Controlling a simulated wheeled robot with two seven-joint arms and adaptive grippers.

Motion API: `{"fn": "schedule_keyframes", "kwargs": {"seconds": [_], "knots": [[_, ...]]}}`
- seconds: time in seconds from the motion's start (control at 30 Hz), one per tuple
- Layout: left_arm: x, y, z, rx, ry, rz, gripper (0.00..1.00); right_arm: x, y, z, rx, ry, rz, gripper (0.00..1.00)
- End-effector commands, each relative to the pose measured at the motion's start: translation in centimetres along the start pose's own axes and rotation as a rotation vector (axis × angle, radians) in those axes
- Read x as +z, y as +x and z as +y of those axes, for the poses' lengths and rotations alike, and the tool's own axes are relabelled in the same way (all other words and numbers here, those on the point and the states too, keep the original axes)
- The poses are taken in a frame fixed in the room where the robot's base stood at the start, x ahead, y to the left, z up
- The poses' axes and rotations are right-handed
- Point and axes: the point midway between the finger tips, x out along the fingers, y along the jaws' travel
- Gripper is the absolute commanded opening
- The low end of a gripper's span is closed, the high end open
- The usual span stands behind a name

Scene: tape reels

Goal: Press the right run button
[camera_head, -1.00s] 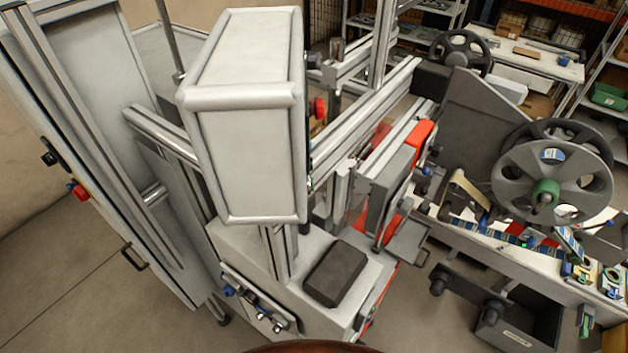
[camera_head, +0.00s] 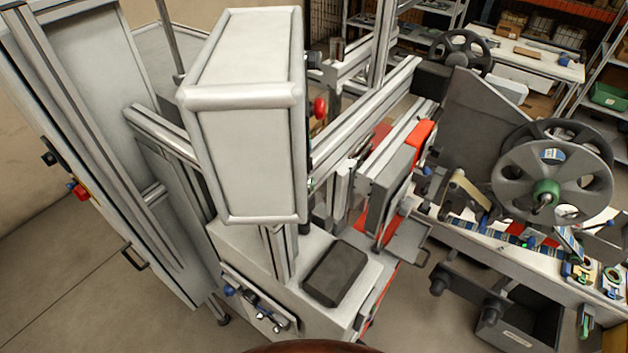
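No button in view can be told for sure as the right run button. A red round knob (camera_head: 319,108) sticks out from the right side of the tall pale control box (camera_head: 250,160). Another red button (camera_head: 77,190) sits on the grey cabinet at the left, with a dark knob (camera_head: 48,158) above it. A small green spot (camera_head: 529,243) shows on the conveyor side at the right. Neither of my grippers is in view.
A large grey tape reel (camera_head: 515,185) stands over the conveyor at the right. A dark block (camera_head: 336,272) lies on the machine base below the control box. A dark bin (camera_head: 520,325) is at the lower right. Bare floor (camera_head: 60,290) shows at lower left.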

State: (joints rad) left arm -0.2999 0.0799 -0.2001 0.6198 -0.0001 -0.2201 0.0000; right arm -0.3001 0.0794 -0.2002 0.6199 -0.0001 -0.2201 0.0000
Motion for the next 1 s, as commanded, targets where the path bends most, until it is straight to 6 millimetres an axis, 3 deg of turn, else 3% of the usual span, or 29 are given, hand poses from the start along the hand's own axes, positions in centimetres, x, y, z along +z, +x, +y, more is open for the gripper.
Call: {"fn": "schedule_keyframes", "kwargs": {"seconds": [0.4,1.0], "knots": [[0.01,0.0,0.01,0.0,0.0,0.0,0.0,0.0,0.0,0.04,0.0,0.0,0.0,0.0],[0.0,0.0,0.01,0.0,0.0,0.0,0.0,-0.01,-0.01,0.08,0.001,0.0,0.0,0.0]]}}
